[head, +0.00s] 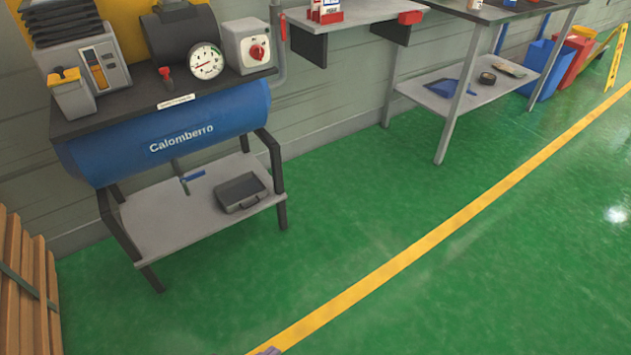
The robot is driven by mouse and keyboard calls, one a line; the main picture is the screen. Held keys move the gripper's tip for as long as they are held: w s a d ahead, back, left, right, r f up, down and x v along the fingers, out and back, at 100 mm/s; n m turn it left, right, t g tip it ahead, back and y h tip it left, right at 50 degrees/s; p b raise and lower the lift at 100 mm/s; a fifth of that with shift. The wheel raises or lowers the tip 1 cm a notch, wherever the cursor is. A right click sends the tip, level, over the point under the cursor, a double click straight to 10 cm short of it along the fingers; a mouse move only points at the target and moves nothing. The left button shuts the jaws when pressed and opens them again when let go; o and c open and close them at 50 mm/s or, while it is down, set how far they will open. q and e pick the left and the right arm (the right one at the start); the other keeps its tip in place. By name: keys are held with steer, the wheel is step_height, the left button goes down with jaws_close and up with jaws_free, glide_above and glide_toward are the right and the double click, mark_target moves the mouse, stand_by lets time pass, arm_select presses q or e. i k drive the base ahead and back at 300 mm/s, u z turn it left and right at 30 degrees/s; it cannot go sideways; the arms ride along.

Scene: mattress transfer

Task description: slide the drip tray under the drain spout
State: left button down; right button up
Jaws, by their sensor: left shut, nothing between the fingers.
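The drip tray (242,193), a dark grey shallow open tray, sits on the right part of the light grey lower shelf (165,223) under the blue compressor tank. The drain spout (180,170) comes down from beneath the tank, with a blue lever handle (194,175) beside it. The tray is to the right of the spout, apart from it. Only a small tip of my left gripper (268,351) shows at the bottom edge, shut and empty, far from the tray. My right gripper is out of view.
The tank (190,136) and black frame legs (274,165) border the shelf. Wooden slats (25,285) stand at the lower left. A metal workbench (470,95) stands at the back right. The green floor before the shelf is clear, crossed by a yellow line (440,232).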

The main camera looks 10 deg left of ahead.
mark_target(235, 195)
steer(key=z, duration=0.6)
steer(key=i, duration=1.45)
steer(key=u, duration=0.7)
steer(key=i, duration=1.05)
steer(key=u, duration=1.05)
steer(key=i, duration=0.55)
